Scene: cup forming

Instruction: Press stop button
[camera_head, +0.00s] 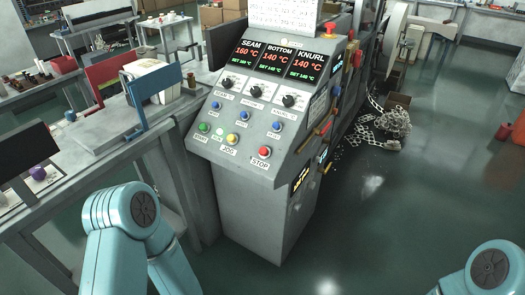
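A grey control console (250,200) stands in the middle of the view with a sloped panel. The red stop button (264,152) sits at the panel's lower right, above a label reading STOP. A green button (204,127) and a yellow button (231,139) sit to its left in the lower row. My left arm shows at the lower left and my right arm at the lower right corner. Neither gripper is in view, and nothing touches the stop button.
Blue buttons (243,115) and black knobs sit higher on the panel, below red and green displays (275,61). Another red button (329,29) tops the console. A workbench (100,140) stands left. Chain (393,121) lies on the floor behind right.

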